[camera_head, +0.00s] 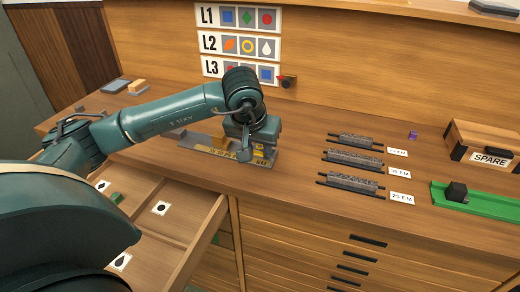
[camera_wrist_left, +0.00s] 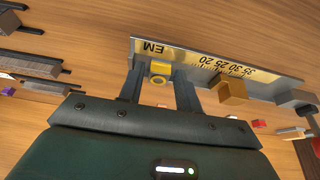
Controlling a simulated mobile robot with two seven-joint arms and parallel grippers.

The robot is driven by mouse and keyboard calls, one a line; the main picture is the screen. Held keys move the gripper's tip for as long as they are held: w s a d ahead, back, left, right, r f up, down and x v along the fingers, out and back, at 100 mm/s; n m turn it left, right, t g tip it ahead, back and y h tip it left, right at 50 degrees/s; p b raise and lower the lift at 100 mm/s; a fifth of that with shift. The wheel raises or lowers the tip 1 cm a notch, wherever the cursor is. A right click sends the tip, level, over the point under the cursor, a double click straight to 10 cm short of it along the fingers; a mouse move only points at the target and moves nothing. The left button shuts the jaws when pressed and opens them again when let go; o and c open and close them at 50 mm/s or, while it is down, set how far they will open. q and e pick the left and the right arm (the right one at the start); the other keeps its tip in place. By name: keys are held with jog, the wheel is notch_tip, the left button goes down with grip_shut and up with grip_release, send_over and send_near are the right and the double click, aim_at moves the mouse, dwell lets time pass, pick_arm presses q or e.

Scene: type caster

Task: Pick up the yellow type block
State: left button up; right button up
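The yellow type block (camera_wrist_left: 161,70) shows in the left wrist view with a ring on its face. It sits at the metal tray (camera_wrist_left: 210,64), which is marked EM and with numbers. My left gripper (camera_wrist_left: 158,82) is over the tray with its two fingers apart, one on each side of the yellow block, and gaps show between block and fingers. In the head view, my left gripper (camera_head: 244,152) is at the right end of the tray (camera_head: 196,148) and largely hides the block. A tan-orange block (camera_wrist_left: 233,90) is to the right of the fingers in the wrist view.
An open drawer (camera_head: 185,212) with card-marked compartments juts out below the counter. Several dark metal bars (camera_head: 352,158) lie right of the tray. A green tray (camera_head: 480,203) with a dark block (camera_head: 457,192) and a SPARE box (camera_head: 483,145) are further right. A picture chart (camera_head: 240,44) is behind.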

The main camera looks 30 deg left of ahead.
pick_arm(q)
jog(key=shift+c, duration=0.2)
grip_shut()
